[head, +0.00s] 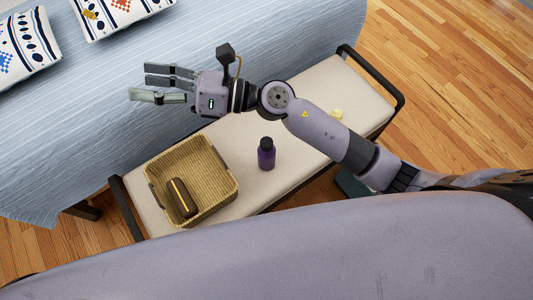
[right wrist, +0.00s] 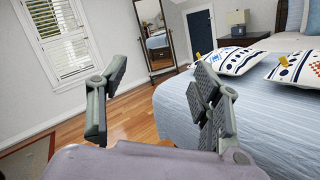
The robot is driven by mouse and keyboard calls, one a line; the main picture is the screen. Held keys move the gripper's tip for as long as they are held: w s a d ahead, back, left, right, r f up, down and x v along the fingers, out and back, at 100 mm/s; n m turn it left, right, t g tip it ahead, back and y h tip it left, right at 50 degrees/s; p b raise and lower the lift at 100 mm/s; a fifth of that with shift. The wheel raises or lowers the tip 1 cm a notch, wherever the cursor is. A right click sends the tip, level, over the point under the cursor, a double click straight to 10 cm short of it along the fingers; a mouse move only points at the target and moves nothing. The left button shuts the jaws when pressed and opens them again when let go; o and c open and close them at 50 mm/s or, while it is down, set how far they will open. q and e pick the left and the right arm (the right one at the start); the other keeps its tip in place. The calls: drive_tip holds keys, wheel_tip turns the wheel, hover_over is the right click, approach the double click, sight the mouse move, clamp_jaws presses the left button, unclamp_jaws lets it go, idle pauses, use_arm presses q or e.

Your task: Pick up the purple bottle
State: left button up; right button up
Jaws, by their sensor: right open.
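The purple bottle (head: 266,155) stands upright on the cream bench (head: 230,149), just right of the basket. It has a black cap. My right gripper (head: 160,83) is open and empty, above the edge of the bed, up and to the left of the bottle. My right arm reaches over the bench behind the bottle. In the right wrist view the two finger sides of my right gripper (right wrist: 158,100) are spread apart with nothing between them. The bottle does not show in that view. My left gripper is in neither view.
A wicker basket (head: 228,180) holding a dark brown item with a yellow stripe (head: 182,197) sits on the bench's left part. The bench has dark end rails (head: 378,75). The blue bed (head: 95,130) with pillows (head: 22,50) is behind.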

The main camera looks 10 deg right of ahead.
wheel_tip(320, 180, down, 9)
drive_tip(key=s+a+n+g+h, duration=0.1)
drive_tip(key=s+n+g+h, duration=0.1)
drive_tip(key=n+g+h, duration=0.45)
drive_tip(key=n+t+h+b, duration=0.1)
drive_tip(key=n+h+b, duration=0.6)
drive_tip(key=h, duration=0.6)
hover_over(267, 142)
drive_tip(key=shift+n, duration=0.55)
drive_tip(key=f, duration=1.7)
drive_tip(key=w+f, duration=0.1)
drive_tip(key=f, duration=0.8)
drive_tip(key=shift+a+p, duration=0.15)
drive_tip(key=shift+p, duration=0.15)
drive_tip(key=f+b, duration=0.1)
drive_tip(key=f, duration=0.1)
drive_tip(key=f+b, duration=0.1)
drive_tip(key=f, duration=0.1)
drive_tip(key=s+f+b, duration=0.1)
drive_tip(key=f, duration=0.1)
drive_tip(key=shift+f, duration=0.15)
drive_tip(key=shift+w, duration=0.1)
clamp_jaws()
